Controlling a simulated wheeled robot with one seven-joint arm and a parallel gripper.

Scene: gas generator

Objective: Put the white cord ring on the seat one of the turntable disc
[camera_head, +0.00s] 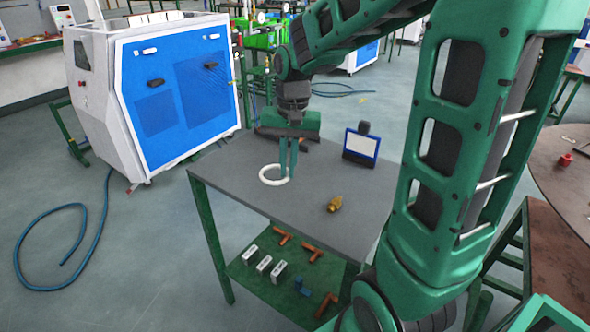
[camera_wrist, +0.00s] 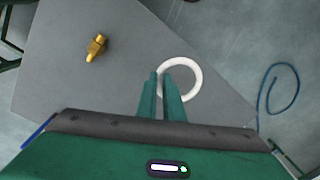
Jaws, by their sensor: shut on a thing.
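The white cord ring (camera_head: 266,180) is at the far left part of the grey table top in the head view. My gripper (camera_head: 288,177) points down at it, with its fingers closed on the ring's right side. In the wrist view the ring (camera_wrist: 196,88) reaches out to the right of the green fingers (camera_wrist: 167,80), which are shut on its left rim. I cannot tell whether the ring touches the table or is just above it. A round brown table top (camera_head: 570,180) shows at the right edge of the head view; I cannot tell whether it is the turntable disc. No seat marking is readable.
A brass fitting (camera_head: 334,204) lies on the grey table (camera_head: 240,160), and a small blue-framed screen (camera_head: 361,145) stands at its back right. The shelf (camera_head: 262,290) below holds several parts. A blue and white cabinet (camera_head: 160,90) stands behind left. A red piece (camera_head: 565,160) is on the brown top.

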